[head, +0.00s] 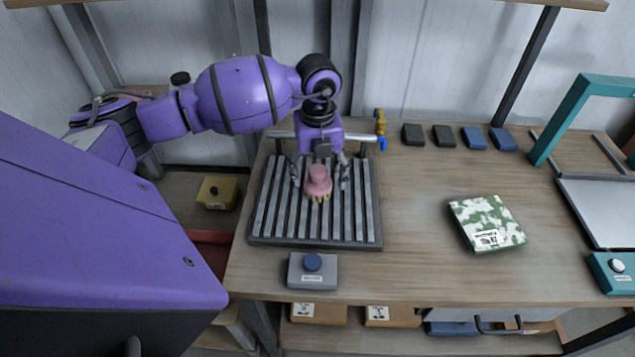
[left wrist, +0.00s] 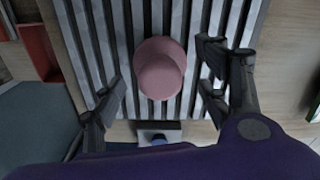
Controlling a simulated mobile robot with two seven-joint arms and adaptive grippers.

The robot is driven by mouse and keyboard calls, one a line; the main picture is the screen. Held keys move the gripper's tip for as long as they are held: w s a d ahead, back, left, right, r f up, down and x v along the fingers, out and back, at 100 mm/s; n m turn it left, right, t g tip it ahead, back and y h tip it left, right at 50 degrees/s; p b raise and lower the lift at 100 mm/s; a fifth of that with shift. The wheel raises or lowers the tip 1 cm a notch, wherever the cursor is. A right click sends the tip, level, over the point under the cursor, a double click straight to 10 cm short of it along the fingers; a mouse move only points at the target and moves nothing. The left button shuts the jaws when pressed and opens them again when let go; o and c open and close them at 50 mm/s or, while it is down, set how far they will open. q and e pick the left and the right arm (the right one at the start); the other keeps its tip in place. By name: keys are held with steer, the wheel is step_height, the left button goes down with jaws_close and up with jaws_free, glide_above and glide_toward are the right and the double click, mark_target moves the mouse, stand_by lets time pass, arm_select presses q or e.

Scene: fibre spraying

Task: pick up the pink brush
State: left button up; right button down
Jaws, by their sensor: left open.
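The pink brush (head: 318,181) stands on the grey slatted rack (head: 262,236), its round pink handle up and yellowish bristles down. It also shows from above in the left wrist view (left wrist: 160,68). My left gripper (head: 320,180) reaches down over the rack with one finger on each side of the brush. In the left wrist view the open fingers (left wrist: 165,98) stand clear of the pink handle, with gaps on both sides. My right gripper is not in view.
A grey box with a blue button (head: 312,271) sits in front of the rack. A green-and-white packet (head: 487,223) lies to the right. Dark and blue blocks (head: 444,136) line the back. A teal frame (head: 568,110) stands at the right. The table between is clear.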

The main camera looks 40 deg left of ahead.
mark_target(317, 184)
arm_select(q)
step_height(317, 184, down, 4)
steer(key=shift+a+r, duration=0.1)
steer(key=shift+a, duration=0.05)
steer(key=c, duration=1.2)
steer(key=shift+c, duration=0.3)
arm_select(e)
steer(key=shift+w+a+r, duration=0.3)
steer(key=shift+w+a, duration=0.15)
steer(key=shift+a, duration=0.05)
arm_select(q)
steer(key=shift+w+r, duration=0.1)
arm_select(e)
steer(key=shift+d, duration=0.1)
